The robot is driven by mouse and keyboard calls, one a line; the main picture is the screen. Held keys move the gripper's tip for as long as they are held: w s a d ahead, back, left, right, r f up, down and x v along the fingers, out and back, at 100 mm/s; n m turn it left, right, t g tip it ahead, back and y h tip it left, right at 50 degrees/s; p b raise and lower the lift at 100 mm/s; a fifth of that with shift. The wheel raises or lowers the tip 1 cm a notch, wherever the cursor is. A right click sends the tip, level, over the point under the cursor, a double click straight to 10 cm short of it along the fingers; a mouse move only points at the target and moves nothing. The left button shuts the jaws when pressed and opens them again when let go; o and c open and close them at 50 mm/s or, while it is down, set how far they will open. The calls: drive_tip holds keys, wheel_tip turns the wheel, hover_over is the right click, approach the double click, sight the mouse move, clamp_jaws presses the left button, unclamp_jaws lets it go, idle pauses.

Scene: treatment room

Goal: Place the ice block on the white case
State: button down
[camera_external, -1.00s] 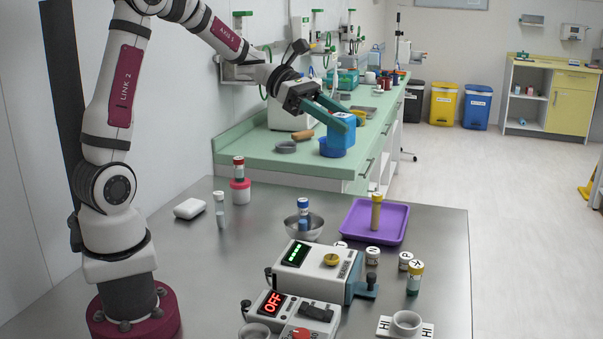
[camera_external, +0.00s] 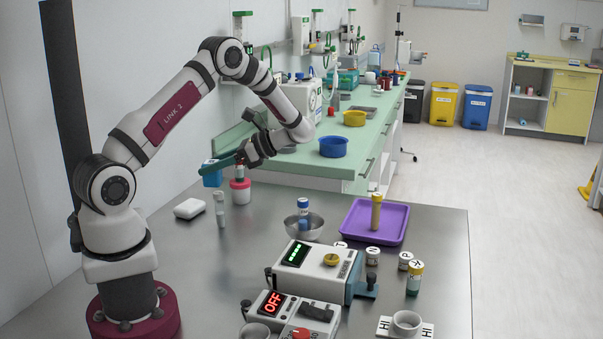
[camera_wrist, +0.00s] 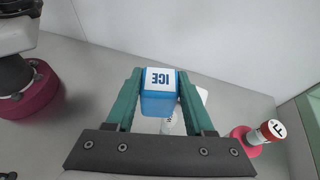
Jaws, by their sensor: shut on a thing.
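The ice block (camera_external: 212,176) is blue; its white "ICE" label shows in the wrist view (camera_wrist: 160,79). My gripper (camera_external: 217,165) is shut on the ice block, with the teal fingers on both its sides. The block is held in the air, up and to the right of the white case in the external picture. The white case (camera_external: 190,208) is a small rounded white box lying on the grey steel table. In the wrist view only a part of the white case (camera_wrist: 203,94) shows behind the block and the right finger.
A white-capped vial (camera_external: 220,211) stands close right of the case. A metal bowl (camera_external: 304,230), purple tray (camera_external: 361,232) and devices stand further right. The table left of the case looks clear.

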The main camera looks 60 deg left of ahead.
drive_tip(key=s+a+f+m+y, duration=0.1)
drive_tip(key=a+f, duration=0.1)
drive_tip(key=a, duration=0.2)
drive_tip(key=s+a+f+m+t+y, duration=0.1)
drive_tip(key=a, duration=0.3)
drive_tip(key=s+a+f+m+t+y, duration=0.1)
drive_tip(key=s+a+f, duration=0.1)
drive_tip(key=a, duration=0.3)
drive_tip(key=shift+s+f, duration=0.1)
drive_tip(key=shift+f, duration=0.25)
hover_over(189, 204)
drive_tip(key=shift+f, duration=2.15)
drive_tip(key=shift+f, duration=0.1)
drive_tip(key=shift+c, duration=1.4)
unclamp_jaws()
